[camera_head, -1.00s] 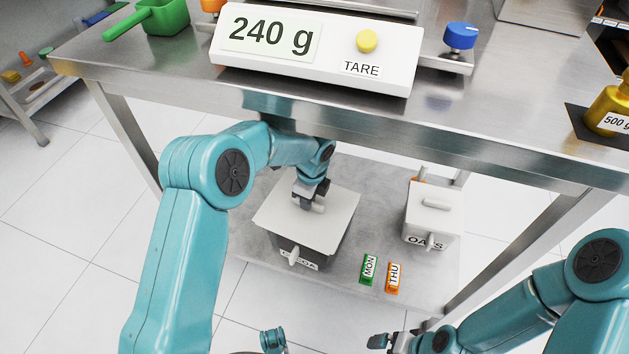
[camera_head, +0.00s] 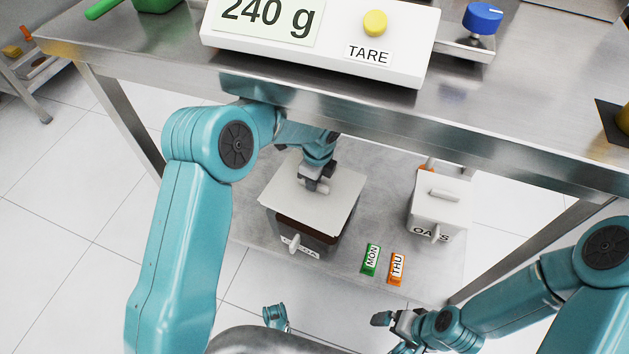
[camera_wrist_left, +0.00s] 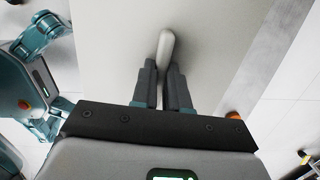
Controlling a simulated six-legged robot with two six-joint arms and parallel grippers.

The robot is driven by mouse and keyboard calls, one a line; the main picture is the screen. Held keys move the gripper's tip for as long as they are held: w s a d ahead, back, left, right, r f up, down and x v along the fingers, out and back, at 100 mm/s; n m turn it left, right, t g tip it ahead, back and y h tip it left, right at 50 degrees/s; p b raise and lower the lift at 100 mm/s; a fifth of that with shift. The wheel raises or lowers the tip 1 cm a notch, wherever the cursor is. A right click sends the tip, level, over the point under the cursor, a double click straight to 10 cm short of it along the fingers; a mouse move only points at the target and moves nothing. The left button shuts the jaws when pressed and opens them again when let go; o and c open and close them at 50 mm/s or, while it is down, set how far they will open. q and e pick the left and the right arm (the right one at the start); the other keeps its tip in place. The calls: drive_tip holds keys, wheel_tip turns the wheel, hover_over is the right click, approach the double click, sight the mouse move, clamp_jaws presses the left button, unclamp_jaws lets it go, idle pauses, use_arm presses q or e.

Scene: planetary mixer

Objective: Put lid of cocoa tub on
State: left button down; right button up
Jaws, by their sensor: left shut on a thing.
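The cocoa tub (camera_head: 318,242) stands on the lower shelf under the table, its label partly covered by its front scoop or knob. Its flat pale lid (camera_head: 335,190) is over it, and a brown strip shows between the lid's front edge and the tub's front rim. Whether the lid is raised or only shifted back, I cannot tell. My left gripper (camera_head: 316,187) is shut on the lid's bar handle; in the left wrist view the fingers (camera_wrist_left: 165,90) close around the handle (camera_wrist_left: 165,50). My right gripper (camera_head: 388,320) is at the lower right, away from the tub, its jaw gap unclear.
The OATS tub (camera_head: 437,208) stands to the right on the shelf (camera_head: 330,268). A green MON block (camera_head: 371,259) and an orange THU block (camera_head: 397,268) lie in front. The steel table edge (camera_head: 400,135) and the scale (camera_head: 320,45) are above my left arm.

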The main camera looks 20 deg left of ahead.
sight(314, 196)
use_arm(q)
drive_tip(key=shift+s+d+f+b, duration=0.1)
drive_tip(key=shift+s+f+b, duration=0.05)
drive_tip(key=shift+f+b, duration=0.35)
drive_tip(key=shift+s+f+b, duration=0.15)
drive_tip(key=shift+f+b, duration=0.15)
drive_tip(key=shift+f, duration=0.25)
drive_tip(key=shift+f+b, duration=0.85)
drive_tip(key=shift+f, duration=0.4)
drive_tip(key=shift+p, duration=0.5)
drive_tip(key=shift+f+b, duration=0.75)
drive_tip(key=shift+f, duration=0.45)
drive_tip(key=c, duration=1.1)
unclamp_jaws()
drive_tip(key=shift+o, duration=0.2)
